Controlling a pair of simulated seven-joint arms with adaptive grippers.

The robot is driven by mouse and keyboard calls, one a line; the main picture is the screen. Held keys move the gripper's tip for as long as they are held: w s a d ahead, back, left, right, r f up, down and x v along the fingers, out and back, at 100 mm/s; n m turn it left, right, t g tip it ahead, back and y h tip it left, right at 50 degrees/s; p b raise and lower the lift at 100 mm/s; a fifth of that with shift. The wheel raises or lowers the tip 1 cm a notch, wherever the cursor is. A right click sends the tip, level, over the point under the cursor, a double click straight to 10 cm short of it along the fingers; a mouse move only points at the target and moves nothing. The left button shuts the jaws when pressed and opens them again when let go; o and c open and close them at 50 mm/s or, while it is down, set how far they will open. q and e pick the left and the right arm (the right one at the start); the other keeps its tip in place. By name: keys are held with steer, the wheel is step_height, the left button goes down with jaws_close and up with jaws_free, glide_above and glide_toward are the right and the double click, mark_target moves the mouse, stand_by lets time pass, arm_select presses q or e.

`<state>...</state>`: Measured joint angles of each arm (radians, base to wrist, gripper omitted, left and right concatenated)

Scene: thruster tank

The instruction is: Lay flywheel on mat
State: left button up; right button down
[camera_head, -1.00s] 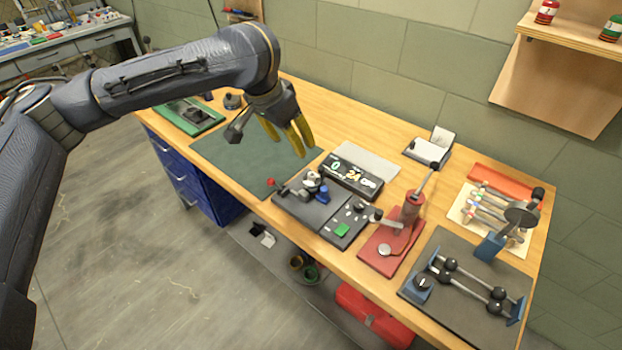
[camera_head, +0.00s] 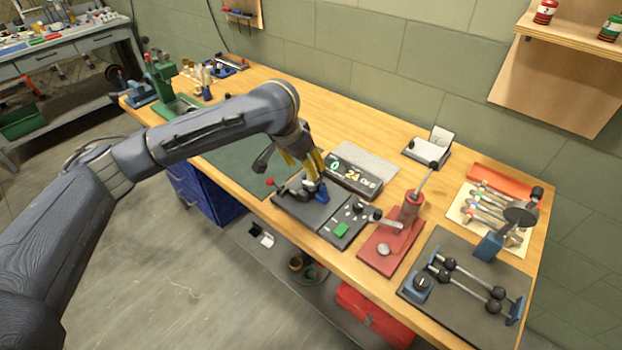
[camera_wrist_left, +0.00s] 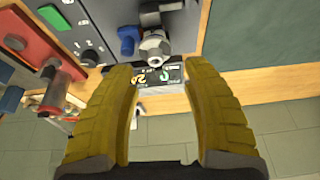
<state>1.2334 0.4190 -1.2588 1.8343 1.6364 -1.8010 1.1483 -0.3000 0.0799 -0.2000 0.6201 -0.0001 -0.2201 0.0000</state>
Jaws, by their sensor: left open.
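The dark green mat (camera_head: 238,168) lies flat on the wooden bench, left of the black test rig (camera_head: 298,210), partly hidden by my left arm. My left gripper (camera_head: 312,172), with yellow fingers, is over the rig. In the left wrist view the open fingers (camera_wrist_left: 162,72) point at a silver metal part (camera_wrist_left: 154,46) on the rig, just beyond the fingertips and not clasped. This part may be the flywheel; I cannot tell for sure. A blue knob (camera_wrist_left: 128,40) stands beside it. In the head view the fingers mostly hide the metal part. My right gripper is out of view.
A display box (camera_head: 350,178) reading 0 and 24 stands behind the rig. A red press (camera_head: 402,225) with a lever is to its right, then a grey tray with black-balled rods (camera_head: 470,280). A green stand (camera_head: 165,80) is at the bench's far left.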

arm_select(q)
steer(key=x, duration=0.3)
steer(key=shift+s+d+f, duration=0.1)
steer(key=shift+f, duration=0.15)
steer(key=shift+x, duration=0.9)
steer(key=shift+c, duration=0.6)
jaws_close()
steer(key=shift+f, duration=0.1)
